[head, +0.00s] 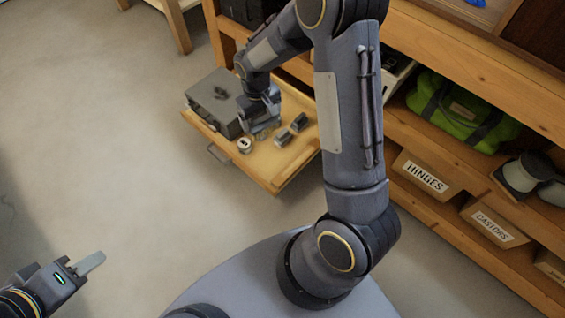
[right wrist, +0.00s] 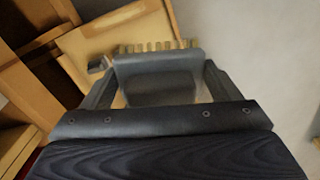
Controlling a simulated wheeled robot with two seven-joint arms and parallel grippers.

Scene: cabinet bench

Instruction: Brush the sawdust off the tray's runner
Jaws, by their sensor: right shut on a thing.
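The pull-out wooden tray (head: 268,168) extends from the bench, with a metal handle on its front. My right gripper (head: 262,122) is low over the tray, beside the grey box. In the right wrist view it is shut on a dark grey block-like thing (right wrist: 160,85), which looks like the brush. A row of tan bristle-like tufts (right wrist: 155,46) shows just beyond the block, against the tray (right wrist: 100,38). I cannot make out the runner or any sawdust. My left gripper (head: 88,264) is at the lower left over bare floor, apart from everything; its finger gap is not clear.
A grey box (head: 208,104) with small dark items on top stands on the tray. A round light item (head: 244,145) and two dark blocks (head: 283,138) lie nearby. Shelves at right hold a green bag (head: 455,108) and bins labelled HINGES (head: 425,177) and CASTORS (head: 492,226). Floor at left is clear.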

